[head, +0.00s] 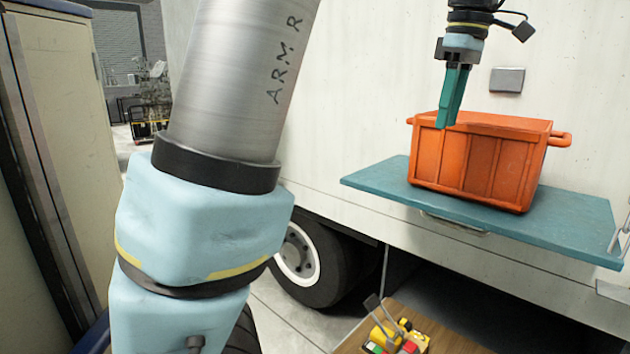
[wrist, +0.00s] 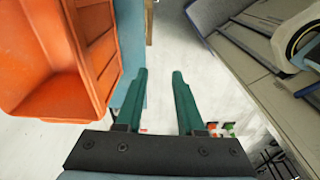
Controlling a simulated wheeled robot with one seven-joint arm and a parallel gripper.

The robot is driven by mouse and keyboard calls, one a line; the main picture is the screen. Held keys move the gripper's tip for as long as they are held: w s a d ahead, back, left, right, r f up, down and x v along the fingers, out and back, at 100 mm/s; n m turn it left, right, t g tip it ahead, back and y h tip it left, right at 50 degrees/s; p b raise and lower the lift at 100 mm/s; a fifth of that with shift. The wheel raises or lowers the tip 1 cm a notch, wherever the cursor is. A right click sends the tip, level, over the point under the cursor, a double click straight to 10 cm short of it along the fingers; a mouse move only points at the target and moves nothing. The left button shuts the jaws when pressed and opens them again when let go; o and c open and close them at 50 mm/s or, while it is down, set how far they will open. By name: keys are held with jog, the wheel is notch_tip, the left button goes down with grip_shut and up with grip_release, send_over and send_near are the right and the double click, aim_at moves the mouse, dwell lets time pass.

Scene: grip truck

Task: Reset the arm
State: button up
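My gripper (head: 453,97) has green fingers and hangs pointing down at the upper right of the head view, in front of the orange crate's left part in the picture. In the wrist view my gripper (wrist: 160,95) shows its two green fingers spread apart with nothing between them; pale floor lies below the gap. The orange crate (head: 480,168) stands upright on a teal shelf (head: 400,189). In the wrist view the crate (wrist: 85,45) is at the left, beside the fingers, and its visible inside looks empty. I cannot tell whether the fingers touch it.
The shelf juts from a white truck side (head: 350,110) above a wheel (head: 300,255). A wooden surface (head: 455,335) with yellow, red and green items (head: 398,338) is at the bottom. A beige cabinet (head: 65,110) stands at left. Pale floor lies between cabinet and truck.

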jog(key=w+a+f+m, duration=0.4)
jog(key=a+f, duration=1)
jog(key=a, duration=0.1)
jog(key=s+a+f+m+h, duration=0.1)
jog(key=s+a+f+m, duration=0.5)
jog(key=a+f, duration=0.6)
jog(key=s+a, duration=0.2)
jog(key=shift+s+a+f+t, duration=0.25)
jog(key=shift+a+f+t, duration=0.05)
jog(key=shift+t, duration=0.1)
